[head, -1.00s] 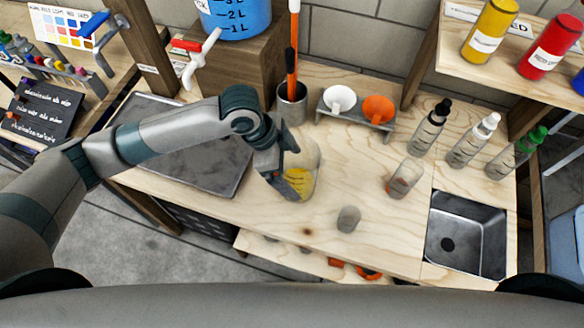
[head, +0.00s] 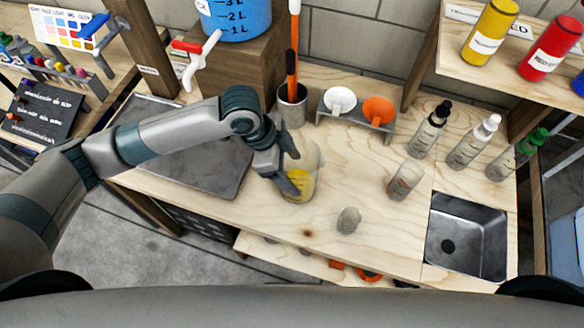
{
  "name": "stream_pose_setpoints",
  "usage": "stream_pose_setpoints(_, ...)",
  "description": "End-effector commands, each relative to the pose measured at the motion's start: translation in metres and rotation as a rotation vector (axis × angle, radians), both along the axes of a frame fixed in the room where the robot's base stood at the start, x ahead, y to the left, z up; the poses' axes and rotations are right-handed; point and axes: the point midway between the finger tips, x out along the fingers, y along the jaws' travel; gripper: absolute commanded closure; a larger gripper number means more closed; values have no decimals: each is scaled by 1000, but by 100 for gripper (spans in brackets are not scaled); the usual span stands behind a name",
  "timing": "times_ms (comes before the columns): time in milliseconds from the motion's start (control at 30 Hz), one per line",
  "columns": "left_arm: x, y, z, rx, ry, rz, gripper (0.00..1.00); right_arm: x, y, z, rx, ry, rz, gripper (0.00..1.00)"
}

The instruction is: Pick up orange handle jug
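A clear jug (head: 304,184) with yellow liquid in its lower part stands on the wooden worktop, near the middle of the head view. No orange handle shows on it; its left side is partly hidden by my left gripper. My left gripper (head: 291,168) reaches in from the left, right at the jug's left side. Its two dark fingers are apart, one higher and one lower in the picture. I cannot tell whether they touch the jug. My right gripper is not in view.
A metal cup (head: 292,105) with an orange-handled tool stands behind the jug. White and orange scoops sit on a small rack (head: 354,119). A clear beaker (head: 404,180), a small cup (head: 349,220), several bottles and a sink (head: 466,236) are to the right. A dark tray (head: 190,165) lies left.

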Motion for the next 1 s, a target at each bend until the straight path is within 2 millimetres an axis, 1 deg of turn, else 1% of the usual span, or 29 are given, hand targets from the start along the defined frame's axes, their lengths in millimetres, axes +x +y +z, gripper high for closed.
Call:
stream_pose_setpoints(367, 1, -1, 14, -2, -3, -2, 59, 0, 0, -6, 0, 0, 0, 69)
stream_pose_setpoints(667, 1, -1, 36, -3, -4, -3, 59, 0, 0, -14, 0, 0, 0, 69)
stream_pose_setpoints(1000, -22, -20, 56, -3, -2, -5, 59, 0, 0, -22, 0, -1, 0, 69)
